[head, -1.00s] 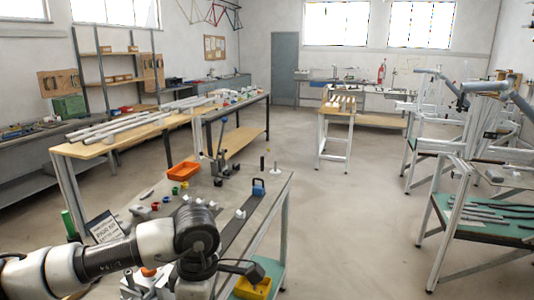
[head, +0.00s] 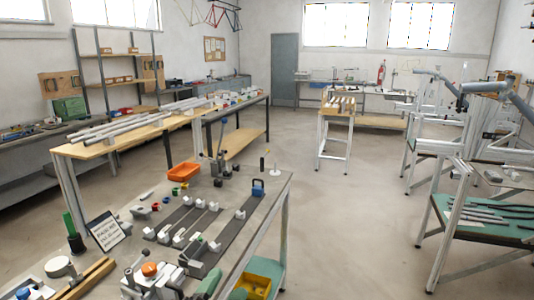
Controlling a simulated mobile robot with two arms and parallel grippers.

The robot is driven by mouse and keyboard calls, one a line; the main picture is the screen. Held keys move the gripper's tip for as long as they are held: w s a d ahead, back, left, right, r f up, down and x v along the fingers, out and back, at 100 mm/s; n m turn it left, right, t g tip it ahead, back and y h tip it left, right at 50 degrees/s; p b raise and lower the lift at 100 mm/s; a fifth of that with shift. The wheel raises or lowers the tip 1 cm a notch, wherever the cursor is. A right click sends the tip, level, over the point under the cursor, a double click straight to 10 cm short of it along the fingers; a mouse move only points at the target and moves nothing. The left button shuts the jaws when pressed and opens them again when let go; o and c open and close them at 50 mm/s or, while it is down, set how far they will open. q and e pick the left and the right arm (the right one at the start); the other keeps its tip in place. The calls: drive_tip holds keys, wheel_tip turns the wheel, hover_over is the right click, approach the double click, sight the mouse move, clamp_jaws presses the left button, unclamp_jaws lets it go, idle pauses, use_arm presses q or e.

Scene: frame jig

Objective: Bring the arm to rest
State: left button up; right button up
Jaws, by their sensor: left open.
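Neither gripper can be made out in the head view, and no arm link crosses the workbench (head: 262,222). The bench top stands open to view. On it are dark strips (head: 237,226), several small white blocks (head: 180,238) with thin rods between them, and a metal fixture with an orange knob (head: 149,269). A blue-handled block (head: 258,188) sits near the far right corner. An orange tray (head: 184,171) lies at the far edge, and a small sign (head: 105,230) stands at the left.
A yellow bin (head: 262,279) is low by the bench's right side. A long table with pale tubes (head: 110,128) stands behind. At the right is a stand with a green shelf (head: 490,220). The floor (head: 350,225) between is clear.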

use_arm(q)
drive_tip(key=s+a+f+n+g+y, duration=0.3)
drive_tip(key=a+f+n+g+y, duration=0.15)
drive_tip(key=f, duration=0.35)
drive_tip(key=s+a+f+n+g+y, duration=0.3)
drive_tip(key=a+f+n, duration=0.2)
drive_tip(key=f, duration=0.2)
drive_tip(key=s+a+f+n+g, duration=0.35)
drive_tip(key=s+f+g, duration=0.6)
drive_tip(key=s, duration=0.65)
drive_tip(key=s+a+f+x, duration=0.1)
drive_tip(key=s+x, duration=0.2)
drive_tip(key=x, duration=1)
drive_tip(key=s+x, duration=0.3)
drive_tip(key=x, duration=1)
drive_tip(key=s+a+f+m+g, duration=0.1)
drive_tip(key=s+a+f, duration=0.2)
drive_tip(key=s+f, duration=1.2)
drive_tip(key=shift+s+a+f+g, duration=0.2)
drive_tip(key=shift+s+f+g, duration=0.15)
drive_tip(key=shift+s, duration=0.2)
drive_tip(key=shift+y, duration=0.25)
